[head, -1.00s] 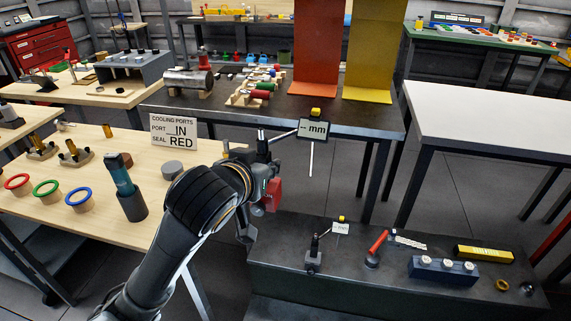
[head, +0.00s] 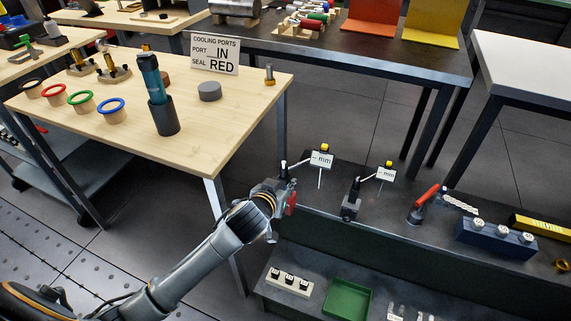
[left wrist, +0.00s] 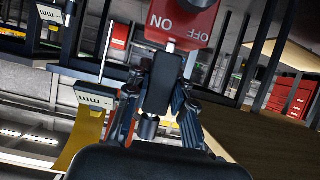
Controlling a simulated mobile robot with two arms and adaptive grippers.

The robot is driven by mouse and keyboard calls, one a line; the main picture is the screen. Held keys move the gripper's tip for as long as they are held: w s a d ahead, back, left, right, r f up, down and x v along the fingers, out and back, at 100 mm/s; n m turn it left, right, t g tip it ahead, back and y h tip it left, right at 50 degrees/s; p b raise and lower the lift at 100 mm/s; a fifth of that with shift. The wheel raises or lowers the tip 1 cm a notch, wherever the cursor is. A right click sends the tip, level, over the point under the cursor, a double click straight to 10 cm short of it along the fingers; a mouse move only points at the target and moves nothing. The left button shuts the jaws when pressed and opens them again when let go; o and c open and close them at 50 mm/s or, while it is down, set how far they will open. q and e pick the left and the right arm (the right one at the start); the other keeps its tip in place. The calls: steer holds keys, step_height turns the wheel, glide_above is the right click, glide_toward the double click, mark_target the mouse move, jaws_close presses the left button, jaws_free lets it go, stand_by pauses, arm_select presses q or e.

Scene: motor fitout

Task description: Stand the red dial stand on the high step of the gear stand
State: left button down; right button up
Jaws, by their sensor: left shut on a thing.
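My left gripper (head: 276,192) is shut on the red dial stand (head: 290,203), holding it at the left end of the dark gear stand's high step (head: 325,215). Its small "mm" display (head: 321,160) sticks up to the right. I cannot tell if its base touches the step. In the left wrist view, the red base (left wrist: 185,22) with ON and OFF lettering is beyond the fingers (left wrist: 160,105), and the stand's display (left wrist: 95,97) is at left. A second dial stand with a grey base (head: 350,207) stands on the high step, to the right. My right gripper is not in view.
A red-handled tool (head: 424,203) and a blue block with several white knobs (head: 495,239) are further right on the high step. The low step holds a green tray (head: 348,299) and a pale block (head: 289,283). A wooden table (head: 220,115) stands at left.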

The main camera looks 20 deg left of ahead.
arm_select(q)
steer(key=shift+s+f, duration=0.2)
steer(key=shift+f, duration=1.35)
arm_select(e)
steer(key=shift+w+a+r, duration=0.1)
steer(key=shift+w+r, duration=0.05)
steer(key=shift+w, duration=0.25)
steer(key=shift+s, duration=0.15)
